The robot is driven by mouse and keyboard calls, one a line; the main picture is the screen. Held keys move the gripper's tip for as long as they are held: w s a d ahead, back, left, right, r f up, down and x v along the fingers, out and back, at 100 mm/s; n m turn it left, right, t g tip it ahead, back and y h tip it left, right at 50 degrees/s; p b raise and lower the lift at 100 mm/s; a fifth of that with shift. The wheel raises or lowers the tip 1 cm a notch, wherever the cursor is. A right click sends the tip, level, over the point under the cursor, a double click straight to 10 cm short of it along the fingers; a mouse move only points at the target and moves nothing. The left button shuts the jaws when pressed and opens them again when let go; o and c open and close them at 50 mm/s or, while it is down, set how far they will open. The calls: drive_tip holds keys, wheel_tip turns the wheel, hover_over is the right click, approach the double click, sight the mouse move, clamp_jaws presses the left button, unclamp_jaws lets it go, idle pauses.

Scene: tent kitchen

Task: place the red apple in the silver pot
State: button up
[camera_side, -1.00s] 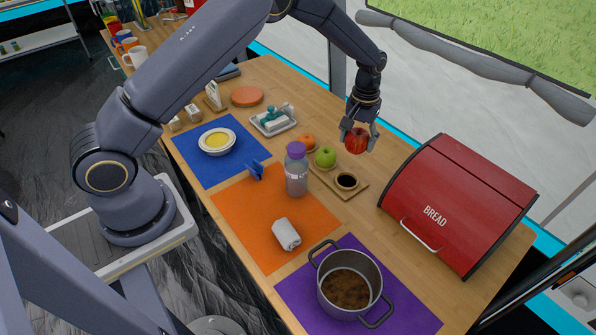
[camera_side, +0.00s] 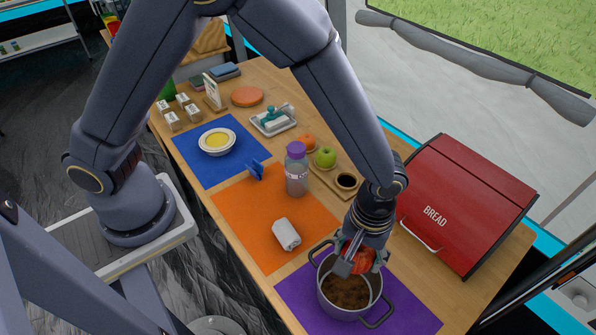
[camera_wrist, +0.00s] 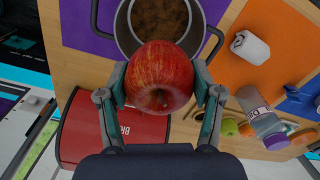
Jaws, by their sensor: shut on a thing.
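The red apple (camera_side: 362,260) is held between the fingers of my gripper (camera_side: 356,262), which is shut on it. In the wrist view the apple (camera_wrist: 160,76) sits between both fingertips of my gripper (camera_wrist: 162,92). The silver pot (camera_side: 324,290) stands on the purple mat (camera_side: 408,309), with brown contents inside. In the side view the apple is over the pot's far part. In the wrist view the apple covers the near part of the pot (camera_wrist: 124,30). The exact height of the apple above the rim is hard to tell.
The red bread box (camera_side: 465,205) stands right of my gripper. A grey bottle with a purple lid (camera_side: 297,172), a white rolled cloth (camera_side: 286,234) and a green apple (camera_side: 325,157) are farther left and back. The orange mat (camera_side: 245,218) is partly clear.

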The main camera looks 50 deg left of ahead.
sight(345, 292)
wheel_tip(345, 292, down, 15)
drive_tip(key=shift+s+f, duration=0.1)
drive_tip(key=shift+s, duration=0.05)
idle(0.4)
drive_tip(key=o, duration=1.2)
drive_tip(key=shift+f, duration=0.15)
